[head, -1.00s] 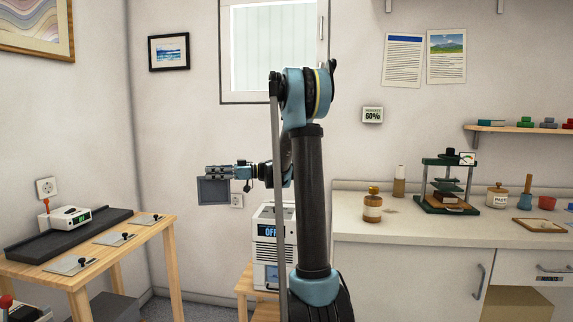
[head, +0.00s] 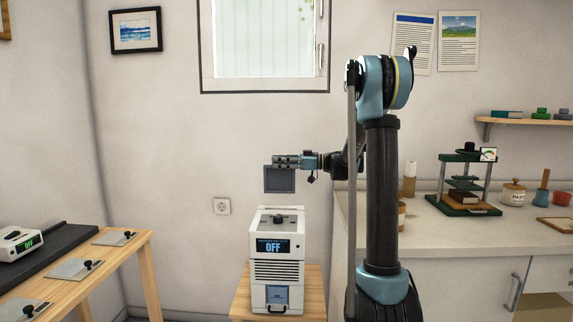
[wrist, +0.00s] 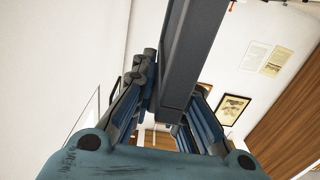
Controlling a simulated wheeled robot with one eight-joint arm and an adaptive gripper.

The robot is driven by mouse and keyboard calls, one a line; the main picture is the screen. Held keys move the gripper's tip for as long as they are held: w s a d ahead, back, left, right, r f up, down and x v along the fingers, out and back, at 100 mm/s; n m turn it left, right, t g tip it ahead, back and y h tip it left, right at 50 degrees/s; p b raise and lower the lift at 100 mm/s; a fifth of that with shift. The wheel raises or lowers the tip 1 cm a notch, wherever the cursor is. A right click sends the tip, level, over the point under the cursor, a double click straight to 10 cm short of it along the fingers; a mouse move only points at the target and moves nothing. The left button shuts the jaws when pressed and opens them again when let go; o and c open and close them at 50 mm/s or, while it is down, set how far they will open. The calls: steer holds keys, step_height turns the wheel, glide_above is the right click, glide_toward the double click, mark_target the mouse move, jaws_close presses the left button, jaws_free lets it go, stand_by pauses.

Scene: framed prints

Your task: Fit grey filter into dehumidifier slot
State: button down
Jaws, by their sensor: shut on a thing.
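My gripper (head: 287,161) is shut on the grey filter (head: 280,181), a square panel with a dark frame that hangs below the fingers. In the wrist view the filter (wrist: 185,60) is a long dark slab rising between the fingers. The dehumidifier (head: 277,262) is a white box with a display reading OFF, vents, a dark knob on top and a blue-grey panel low on its front. In the head view the filter appears above the dehumidifier and apart from it; its depth is hard to tell. I cannot make out the slot clearly.
The dehumidifier stands on a small wooden stand (head: 312,290). A wooden table (head: 128,262) with metal plates is at left. A white counter (head: 450,232) with a green press (head: 468,182) is at right. A wall socket (head: 222,206) is behind.

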steer(key=shift+w+d, duration=0.1)
steer(key=shift+d, duration=0.15)
steer(key=shift+f, duration=0.1)
glide_above(281, 191)
steer(key=shift+w+a+f, duration=0.1)
steer(key=shift+w+f, duration=0.1)
steer(key=shift+f, duration=1.2)
steer(key=shift+w+f, duration=0.2)
steer(key=shift+f, duration=4.55)
steer(key=shift+s+f, duration=0.25)
